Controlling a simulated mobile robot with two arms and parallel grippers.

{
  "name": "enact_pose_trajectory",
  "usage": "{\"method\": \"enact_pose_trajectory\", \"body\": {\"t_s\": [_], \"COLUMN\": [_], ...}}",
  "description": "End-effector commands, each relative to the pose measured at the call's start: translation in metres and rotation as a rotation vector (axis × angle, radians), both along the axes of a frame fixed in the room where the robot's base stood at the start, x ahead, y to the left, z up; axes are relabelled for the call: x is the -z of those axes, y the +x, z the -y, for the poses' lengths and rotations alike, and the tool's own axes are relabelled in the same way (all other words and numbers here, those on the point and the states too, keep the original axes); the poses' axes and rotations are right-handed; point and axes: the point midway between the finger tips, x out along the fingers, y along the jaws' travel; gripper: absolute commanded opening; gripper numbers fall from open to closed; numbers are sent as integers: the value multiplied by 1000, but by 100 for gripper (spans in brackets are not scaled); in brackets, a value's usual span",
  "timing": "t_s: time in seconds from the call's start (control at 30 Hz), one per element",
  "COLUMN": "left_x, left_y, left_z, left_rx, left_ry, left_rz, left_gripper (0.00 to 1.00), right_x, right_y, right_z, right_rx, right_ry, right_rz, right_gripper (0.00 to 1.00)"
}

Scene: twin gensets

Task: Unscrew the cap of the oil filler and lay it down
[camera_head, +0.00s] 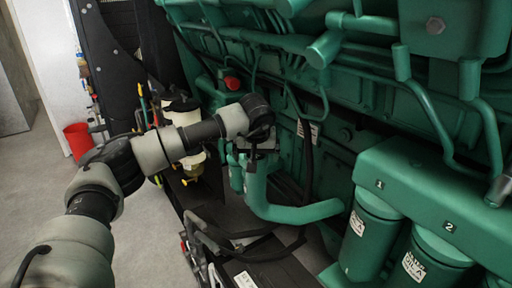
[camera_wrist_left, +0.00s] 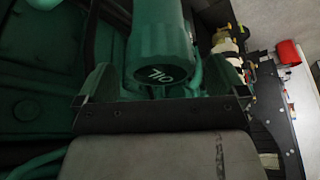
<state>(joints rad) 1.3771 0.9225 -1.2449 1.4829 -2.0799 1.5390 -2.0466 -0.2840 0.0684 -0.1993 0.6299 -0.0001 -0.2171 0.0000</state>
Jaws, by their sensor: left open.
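The oil filler is a thick green bent pipe (camera_head: 262,197) that rises beside the engine in the head view. Its dark round cap (camera_wrist_left: 158,77), marked OIL, shows in the left wrist view on the end of the pipe. My left gripper (camera_head: 250,155) is at the pipe's top in the head view and hides the cap there. In the left wrist view the fingers of the left gripper (camera_wrist_left: 150,88) stand apart, one on each side of the cap. I cannot tell whether either finger touches it.
The green engine (camera_head: 360,130) fills the right side, with pipes close to my left arm. Green oil filters (camera_head: 371,235) stand at the lower right. Black hoses (camera_head: 240,236) lie below the filler. A red bucket (camera_head: 78,141) stands on open floor at the left.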

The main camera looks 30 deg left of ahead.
Motion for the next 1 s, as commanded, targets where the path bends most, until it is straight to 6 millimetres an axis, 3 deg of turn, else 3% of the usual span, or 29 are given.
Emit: {"method": "enact_pose_trajectory", "body": {"t_s": [0.2, 0.57, 0.67, 1.0], "left_x": [0, 0, -1, -4], "left_y": [0, 0, 0, 1], "left_z": [0, 0, 1, 1], "left_rx": [0, 0, -30, -390], "left_ry": [0, 0, -1, 0], "left_rz": [0, 0, -1, 1], "left_gripper": [98, 46, 46, 46], "right_x": [1, 2, 0, -13], "right_y": [-18, -22, -20, -17], "right_z": [6, 11, 11, 11], "right_rx": [-2, -5, -6, -6], "right_ry": [-9, -16, -16, -16], "right_rz": [-29, -37, -33, -27], "right_gripper": [43, 43, 43, 43]}}
